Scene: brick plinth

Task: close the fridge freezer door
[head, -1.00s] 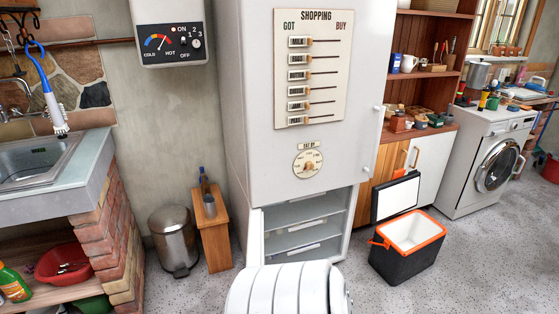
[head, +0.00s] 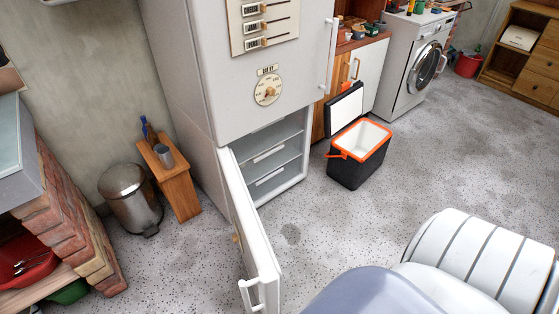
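The tall white fridge freezer (head: 185,70) stands against the wall in the head view. Its upper door is shut and carries a shopping board and a round dial. The lower freezer door (head: 242,215) is swung wide open toward me, hinged on the left, with a white handle (head: 260,292) near its outer edge. The white freezer compartment (head: 275,155) with its drawers shows behind it. Neither of my grippers is in view; only white and grey parts of my body show at the lower right.
A cool box (head: 360,152) with an orange rim and raised lid stands right of the freezer. A metal pedal bin (head: 130,198) and small wooden stand (head: 172,180) are to the left. The speckled floor (head: 330,220) in front is clear.

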